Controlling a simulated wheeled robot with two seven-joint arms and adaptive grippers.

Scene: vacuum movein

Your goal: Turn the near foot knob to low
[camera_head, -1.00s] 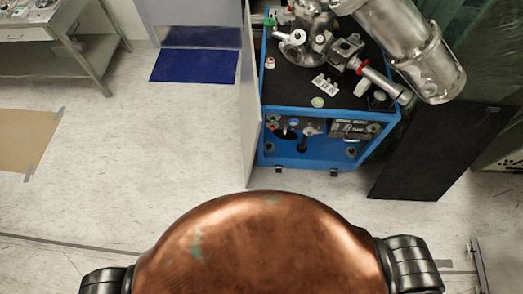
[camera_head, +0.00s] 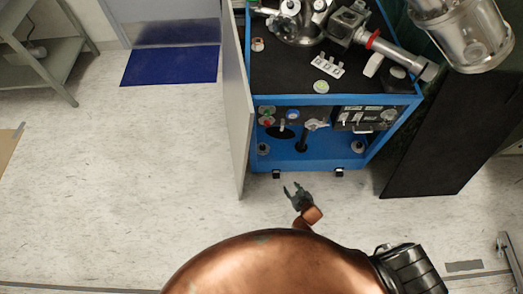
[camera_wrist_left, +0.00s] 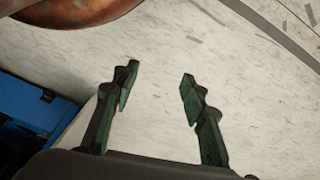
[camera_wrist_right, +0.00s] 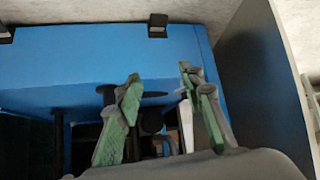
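The blue cabinet (camera_head: 330,160) stands ahead with its front open. I cannot tell which is the foot knob, and no low mark is readable. My right gripper (camera_head: 295,191) is open and empty on the near side of the cabinet's front edge.
A pale door panel (camera_head: 236,110) stands open at the cabinet's left. A black panel (camera_head: 435,150) leans at its right. Metal vacuum parts (camera_head: 395,52) sit on top. Black feet (camera_head: 339,173) show under the front edge.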

